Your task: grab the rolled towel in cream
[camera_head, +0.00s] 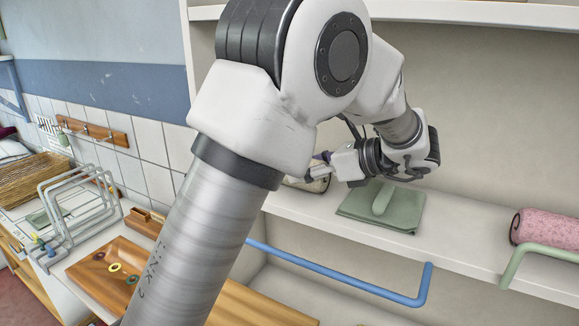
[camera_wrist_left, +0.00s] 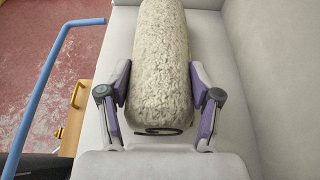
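The cream rolled towel (camera_wrist_left: 160,60) lies on the shelf, its fluffy length running away from my left gripper (camera_wrist_left: 161,80) in the left wrist view. The gripper's purple-padded fingers stand one on each side of the towel's near end, close to its sides. I see no clear squeeze on it. In the head view my left gripper (camera_head: 318,168) is at the shelf. Only a small part of the cream towel (camera_head: 308,184) shows there, the rest being hidden behind my arm. My right gripper is not in view.
A folded green cloth (camera_head: 400,208) lies on the shelf right of the gripper, and a pink rolled towel (camera_head: 545,227) farther right. A blue rail (camera_head: 340,277) runs along the shelf front. A wire rack (camera_head: 80,205) and a wooden board (camera_head: 112,270) are at left.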

